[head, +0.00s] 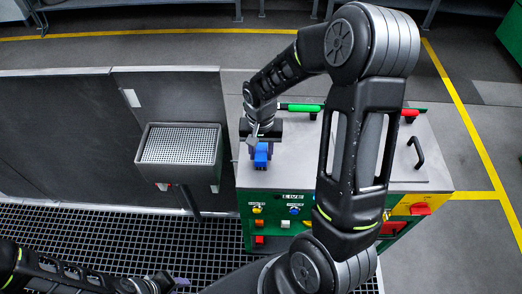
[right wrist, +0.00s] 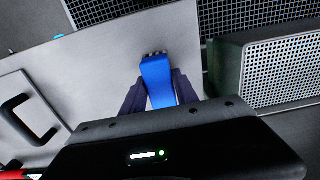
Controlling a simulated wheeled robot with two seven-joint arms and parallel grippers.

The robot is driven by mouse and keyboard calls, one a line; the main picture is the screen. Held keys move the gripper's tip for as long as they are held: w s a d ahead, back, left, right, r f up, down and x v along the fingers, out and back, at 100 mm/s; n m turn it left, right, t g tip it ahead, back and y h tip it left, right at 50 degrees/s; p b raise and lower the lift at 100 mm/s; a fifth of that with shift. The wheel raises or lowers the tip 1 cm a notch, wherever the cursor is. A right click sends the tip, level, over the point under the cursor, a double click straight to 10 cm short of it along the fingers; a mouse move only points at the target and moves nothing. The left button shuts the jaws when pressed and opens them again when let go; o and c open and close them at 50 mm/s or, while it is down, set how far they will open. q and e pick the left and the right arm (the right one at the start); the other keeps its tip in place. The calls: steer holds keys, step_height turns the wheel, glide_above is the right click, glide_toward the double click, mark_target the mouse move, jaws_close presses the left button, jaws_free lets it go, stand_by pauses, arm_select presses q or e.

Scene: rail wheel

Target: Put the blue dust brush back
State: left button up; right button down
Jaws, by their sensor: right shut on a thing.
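The blue dust brush (head: 261,157) is over the grey top of the machine cabinet (head: 290,178), near its left edge. My right gripper (head: 262,143) points down and is shut on the brush. In the right wrist view the blue brush (right wrist: 157,78) is between the two dark fingers of the gripper (right wrist: 160,92), with its far end sticking out past them. Whether the brush touches the cabinet top is hard to tell. My left gripper (head: 168,284) shows only partly at the bottom edge, away from the brush; its jaws are unclear.
A grey box with a perforated top (head: 180,146) stands left of the cabinet; it also shows in the wrist view (right wrist: 285,65). A green-handled tool (head: 300,107) lies at the cabinet's back. A black handle (head: 416,152) rises at right. Buttons line the green front.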

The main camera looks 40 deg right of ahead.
mark_target(261, 151)
steer(key=shift+f, duration=0.1)
steer(key=c, duration=1.4)
jaws_free()
steer(key=shift+f, duration=0.1)
steer(key=o, duration=0.5)
steer(key=shift+c, duration=0.2)
step_height(261, 151, up, 12)
steer(key=shift+r+b, duration=0.25)
steer(key=shift+b, duration=0.2)
